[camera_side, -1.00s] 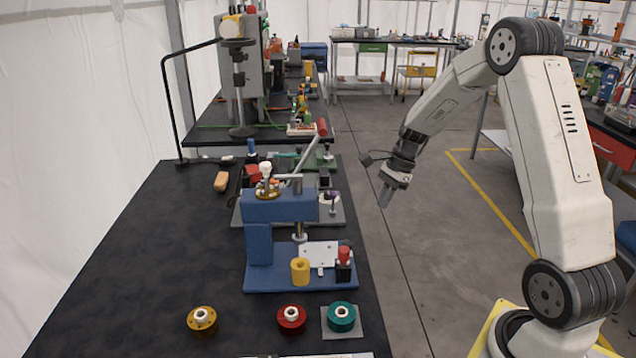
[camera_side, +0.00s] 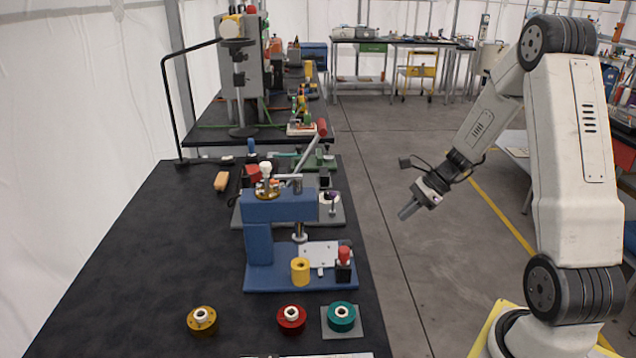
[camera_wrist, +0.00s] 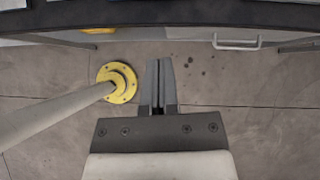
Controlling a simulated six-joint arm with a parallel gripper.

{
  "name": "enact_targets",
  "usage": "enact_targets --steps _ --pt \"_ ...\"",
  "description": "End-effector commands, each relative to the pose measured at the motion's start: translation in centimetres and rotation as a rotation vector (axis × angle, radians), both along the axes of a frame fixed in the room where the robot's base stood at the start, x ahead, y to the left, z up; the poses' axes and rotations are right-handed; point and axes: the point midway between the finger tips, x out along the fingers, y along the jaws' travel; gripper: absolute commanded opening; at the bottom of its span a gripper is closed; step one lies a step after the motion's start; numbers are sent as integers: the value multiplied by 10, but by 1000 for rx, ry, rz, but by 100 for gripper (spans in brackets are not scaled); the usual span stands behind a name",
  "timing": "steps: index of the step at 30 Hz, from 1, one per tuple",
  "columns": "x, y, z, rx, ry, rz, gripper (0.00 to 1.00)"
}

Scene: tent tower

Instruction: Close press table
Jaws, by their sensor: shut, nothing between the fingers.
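A blue press (camera_side: 280,235) stands on the black work table (camera_side: 150,260), with a flat base, a C-shaped frame and a vertical metal rod. A white plate (camera_side: 320,254) lies on its base, with a yellow cylinder (camera_side: 300,271) and a red-topped black piece (camera_side: 344,263) beside it. My gripper (camera_side: 404,214) is over the floor to the right of the table, apart from the press. In the wrist view my gripper (camera_wrist: 158,85) has its two grey fingers together and empty, above the floor. I cannot tell which part the task calls the press table.
Yellow, red and teal round pieces (camera_side: 202,319) (camera_side: 291,317) (camera_side: 341,316) sit along the table's front. A grey lever press (camera_side: 335,208) stands behind the blue press. Open floor (camera_side: 400,270) lies beside the table.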

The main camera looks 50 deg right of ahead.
Motion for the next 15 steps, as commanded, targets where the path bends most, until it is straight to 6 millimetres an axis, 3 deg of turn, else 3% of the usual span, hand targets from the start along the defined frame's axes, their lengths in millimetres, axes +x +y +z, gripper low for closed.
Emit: enact_targets --steps 5,15 --pt "-12 -2 -3 46 -41 -96 0" --pt "-12 -2 -5 53 -50 -112 0"
